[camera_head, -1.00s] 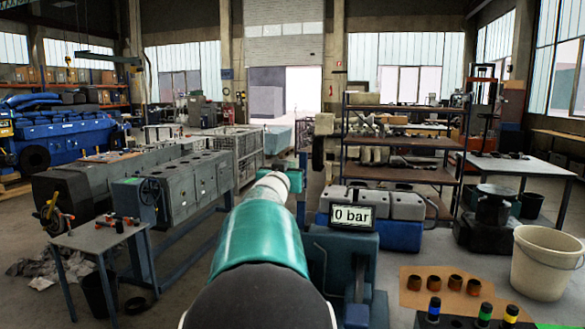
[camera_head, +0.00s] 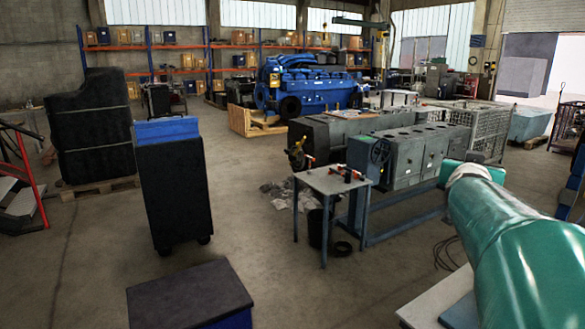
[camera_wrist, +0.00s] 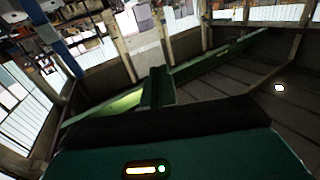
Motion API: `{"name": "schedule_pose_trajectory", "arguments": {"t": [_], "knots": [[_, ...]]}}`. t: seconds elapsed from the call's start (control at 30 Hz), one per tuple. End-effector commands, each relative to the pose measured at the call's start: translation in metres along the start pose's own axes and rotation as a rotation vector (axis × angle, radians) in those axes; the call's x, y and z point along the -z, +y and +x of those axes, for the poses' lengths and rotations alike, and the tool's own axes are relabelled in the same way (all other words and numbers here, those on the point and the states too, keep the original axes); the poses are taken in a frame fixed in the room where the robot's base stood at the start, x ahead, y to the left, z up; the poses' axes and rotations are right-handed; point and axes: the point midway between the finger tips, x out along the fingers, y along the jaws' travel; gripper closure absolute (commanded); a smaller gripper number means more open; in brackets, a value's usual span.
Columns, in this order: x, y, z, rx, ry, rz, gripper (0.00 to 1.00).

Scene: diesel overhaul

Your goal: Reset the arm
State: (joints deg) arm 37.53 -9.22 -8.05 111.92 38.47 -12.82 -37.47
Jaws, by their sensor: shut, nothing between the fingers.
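My own teal and white arm reaches in from the right edge of the head view, pointing forward and away from me. Its far end is beside the grey engine block. In the wrist view my gripper (camera_wrist: 158,75) shows as a dark, narrow form above the dark and green wrist housing, which has a small lit indicator. It is shut, with nothing held. The wrist camera looks toward the hall's windows, roof and a green overhead beam (camera_wrist: 225,58). The fingertips are hard to make out in the head view.
A dark cabinet with a blue top (camera_head: 172,185) stands at left, with a low dark box (camera_head: 190,295) in front. A small table (camera_head: 335,183) and grey engine block (camera_head: 408,150) stand left of my arm. A blue engine (camera_head: 315,88) is behind. The middle-left floor is open.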

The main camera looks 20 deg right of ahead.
Motion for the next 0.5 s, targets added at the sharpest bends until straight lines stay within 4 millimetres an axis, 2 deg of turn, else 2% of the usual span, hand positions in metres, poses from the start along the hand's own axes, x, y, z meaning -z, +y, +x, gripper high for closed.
{"name": "schedule_pose_trajectory", "arguments": {"t": [0.03, 0.1, 0.17, 0.2, 0.27, 0.4, 0.47, 0.5], "knots": [[-0.008, -0.032, -0.017, 0.086, -0.037, -0.001, 1.0], [-0.023, -0.072, -0.041, 0.2, -0.102, -0.006, 1.0], [-0.037, -0.102, -0.065, 0.292, -0.161, -0.015, 1.0], [-0.048, -0.121, -0.083, 0.352, -0.204, -0.025, 1.0], [-0.064, -0.147, -0.111, 0.436, -0.269, -0.042, 1.0], [-0.107, -0.191, -0.186, 0.611, -0.436, -0.11, 1.0], [-0.127, -0.203, -0.221, 0.674, -0.511, -0.15, 1.0], [-0.141, -0.208, -0.244, 0.711, -0.563, -0.18, 1.0]]}}
